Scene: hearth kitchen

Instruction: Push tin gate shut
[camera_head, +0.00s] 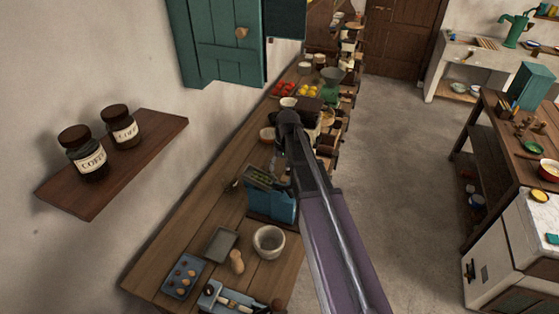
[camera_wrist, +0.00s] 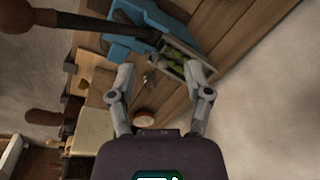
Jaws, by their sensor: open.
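A blue tin (camera_head: 273,206) stands on the wooden counter in the head view, partly behind my arm. A grey-framed flap or tray (camera_head: 262,178) with green contents sits at its top; I take this to be the tin gate, but cannot tell its exact angle. In the wrist view the blue tin (camera_wrist: 130,45) is at the top, with the framed part (camera_wrist: 187,59) and green pieces beside it. My gripper (camera_wrist: 160,76) is open with nothing between its fingers. The framed part appears just beyond the fingertips; contact cannot be told.
On the counter (camera_head: 190,245) near the tin are a stone mortar (camera_head: 269,241), a grey tray (camera_head: 221,244) and a blue egg tray (camera_head: 184,277). A shelf (camera_head: 162,142) with two coffee jars is on the left wall. The floor (camera_head: 400,160) to the right is clear.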

